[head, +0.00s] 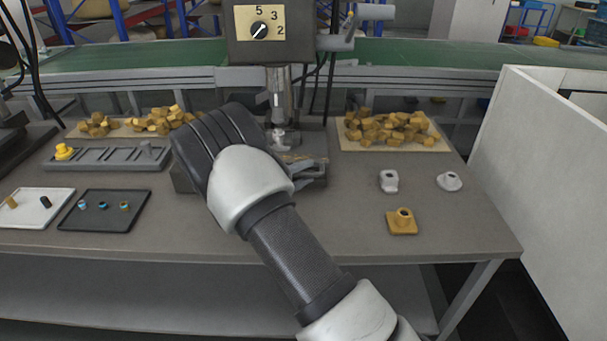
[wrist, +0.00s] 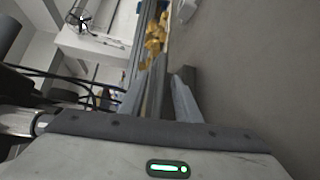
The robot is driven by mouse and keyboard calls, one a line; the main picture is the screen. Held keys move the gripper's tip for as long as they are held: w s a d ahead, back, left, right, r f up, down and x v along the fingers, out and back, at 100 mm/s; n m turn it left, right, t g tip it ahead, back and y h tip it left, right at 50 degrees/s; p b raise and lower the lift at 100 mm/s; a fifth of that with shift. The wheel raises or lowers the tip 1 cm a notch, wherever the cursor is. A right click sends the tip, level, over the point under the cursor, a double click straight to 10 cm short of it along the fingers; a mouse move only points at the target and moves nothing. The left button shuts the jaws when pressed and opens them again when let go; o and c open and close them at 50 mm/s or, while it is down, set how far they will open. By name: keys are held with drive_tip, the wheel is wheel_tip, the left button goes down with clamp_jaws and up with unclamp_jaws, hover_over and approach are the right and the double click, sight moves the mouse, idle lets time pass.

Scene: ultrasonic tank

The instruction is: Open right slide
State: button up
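A machine with a dial (head: 260,31) and a vertical metal spindle (head: 277,90) stands at the middle of the table. Its dark base (head: 312,142) sits below the spindle, partly hidden behind my arm. My gripper (head: 318,174) is at the right front of this base, mostly hidden by my wrist. In the wrist view the two grey fingers (wrist: 165,100) stand apart with a dark grey bar-like part between them. I cannot tell whether they press on it. No right slide can be clearly made out.
White fittings (head: 389,181) (head: 449,181) and a brass-coloured fitting (head: 402,221) stand on the right of the table (head: 350,235). A tan mat (head: 350,147) holds brass pieces behind them. Dark (head: 72,219) and white (head: 22,222) trays lie left. A white partition (head: 545,170) bounds the right.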

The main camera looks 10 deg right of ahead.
drive_tip(key=shift+c, duration=0.2)
clamp_jaws()
drive_tip(key=shift+s, duration=0.15)
drive_tip(key=s+a, duration=0.1)
drive_tip(key=s, duration=0.5)
drive_tip(key=s+a+b, duration=0.1)
drive_tip(key=s, duration=0.5)
drive_tip(key=s+a, duration=0.1)
drive_tip(key=s, duration=0.6)
drive_tip(key=shift+a, duration=0.4)
drive_tip(key=shift+w, duration=0.1)
drive_tip(key=shift+o, duration=0.2)
unclamp_jaws()
drive_tip(key=v, duration=1.7)
drive_tip(key=shift+a+r, duration=0.1)
drive_tip(key=shift+r, duration=0.05)
